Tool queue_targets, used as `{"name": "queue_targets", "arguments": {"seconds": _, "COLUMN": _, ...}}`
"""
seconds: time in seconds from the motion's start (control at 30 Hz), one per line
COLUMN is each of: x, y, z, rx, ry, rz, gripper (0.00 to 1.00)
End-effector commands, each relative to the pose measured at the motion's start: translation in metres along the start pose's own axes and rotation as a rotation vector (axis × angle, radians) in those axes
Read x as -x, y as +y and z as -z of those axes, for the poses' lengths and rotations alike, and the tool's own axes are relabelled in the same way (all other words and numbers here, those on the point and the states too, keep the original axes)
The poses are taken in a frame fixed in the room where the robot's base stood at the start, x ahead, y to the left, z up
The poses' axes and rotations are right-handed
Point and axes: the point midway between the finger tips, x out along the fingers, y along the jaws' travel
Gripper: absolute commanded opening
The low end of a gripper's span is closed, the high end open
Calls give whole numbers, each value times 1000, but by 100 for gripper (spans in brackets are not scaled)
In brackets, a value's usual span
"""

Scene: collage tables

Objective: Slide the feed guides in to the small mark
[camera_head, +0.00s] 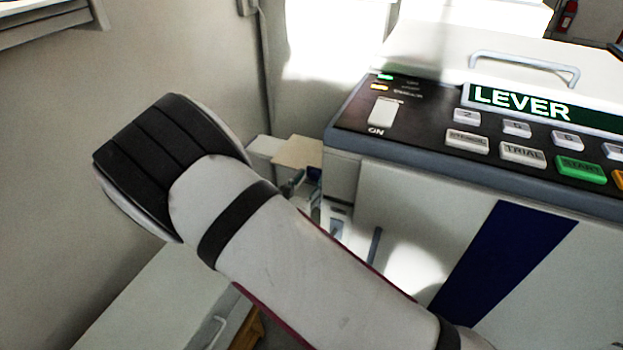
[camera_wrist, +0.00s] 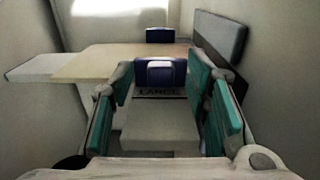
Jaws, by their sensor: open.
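In the wrist view, a near dark-blue feed guide (camera_wrist: 160,73) with a pale front stands on the feed tray. A second dark-blue block (camera_wrist: 161,35), apparently the other guide, stands at the far edge of a tan sheet (camera_wrist: 105,63). My gripper (camera_wrist: 159,78) is open, its teal-padded fingers on either side of the near guide; I cannot tell whether they touch it. The small mark is not visible. In the head view, my arm mostly hides my gripper (camera_head: 298,184).
The machine's control panel (camera_head: 390,125), with a "LEVER" display (camera_head: 530,108) and buttons, is to the right. A grey panel (camera_wrist: 220,45) stands right of the sheet in the wrist view. A wall is close on the left. A pale cabinet (camera_head: 150,300) is below my arm.

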Motion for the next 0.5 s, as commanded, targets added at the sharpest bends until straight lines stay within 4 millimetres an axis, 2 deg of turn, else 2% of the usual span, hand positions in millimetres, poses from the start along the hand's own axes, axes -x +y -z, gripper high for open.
{"name": "queue_targets", "arguments": {"seconds": 0.3, "x": 62, "y": 1, "z": 0, "rx": 1, "ry": 2, "rz": -4, "gripper": 43}}
{"name": "queue_targets", "arguments": {"seconds": 0.5, "x": 94, "y": 0, "z": 0, "rx": 0, "ry": 1, "rz": -2, "gripper": 43}}
